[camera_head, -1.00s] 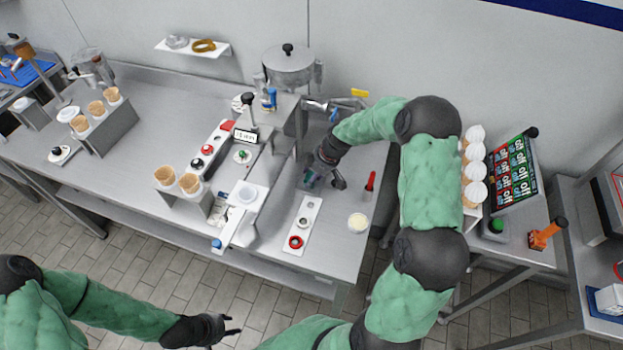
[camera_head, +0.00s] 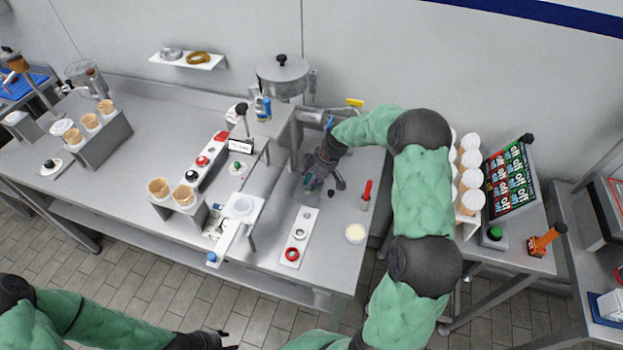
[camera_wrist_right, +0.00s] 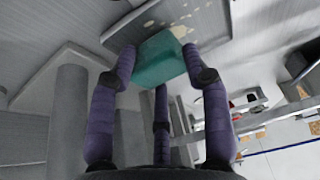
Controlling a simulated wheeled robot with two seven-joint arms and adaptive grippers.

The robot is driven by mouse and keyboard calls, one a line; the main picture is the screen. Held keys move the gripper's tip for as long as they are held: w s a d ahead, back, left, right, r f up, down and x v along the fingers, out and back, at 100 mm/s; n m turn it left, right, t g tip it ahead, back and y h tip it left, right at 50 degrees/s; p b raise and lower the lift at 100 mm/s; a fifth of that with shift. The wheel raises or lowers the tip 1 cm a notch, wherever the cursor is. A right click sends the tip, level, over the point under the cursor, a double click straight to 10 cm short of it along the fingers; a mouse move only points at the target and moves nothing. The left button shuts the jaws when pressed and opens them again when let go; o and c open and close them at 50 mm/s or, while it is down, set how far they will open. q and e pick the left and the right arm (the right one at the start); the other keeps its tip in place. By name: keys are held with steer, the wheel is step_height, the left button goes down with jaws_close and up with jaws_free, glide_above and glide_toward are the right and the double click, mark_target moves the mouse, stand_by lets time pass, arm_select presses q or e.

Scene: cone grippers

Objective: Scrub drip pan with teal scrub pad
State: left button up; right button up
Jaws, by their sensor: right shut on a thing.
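My right gripper (camera_head: 316,184) reaches down over the right part of the steel counter, below the dispenser. In the right wrist view its purple fingers (camera_wrist_right: 160,82) are shut on the teal scrub pad (camera_wrist_right: 158,60), a block held at the fingertips. Next to the pad is the grey drip pan (camera_wrist_right: 210,24), with cream-coloured splotches on its surface. The pad overlaps the pan in this view; whether it touches cannot be told. In the head view the gripper mostly hides pad and pan. My left gripper (camera_head: 228,341) is at the bottom edge, empty, its fingers apart.
A white strip with a red ring (camera_head: 292,254) lies in front of the right gripper. A red-handled tool (camera_head: 366,190) and a cream-topped tub (camera_head: 355,233) stand to its right. The dispenser (camera_head: 283,78) stands behind. The left counter has free room.

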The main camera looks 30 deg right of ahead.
steer(key=shift+w+d+r+p, duration=0.1)
steer(key=shift+r+p, duration=1)
steer(key=shift+r, duration=1.8)
steer(key=shift+r+p, duration=0.55)
steer(key=shift+r, duration=1)
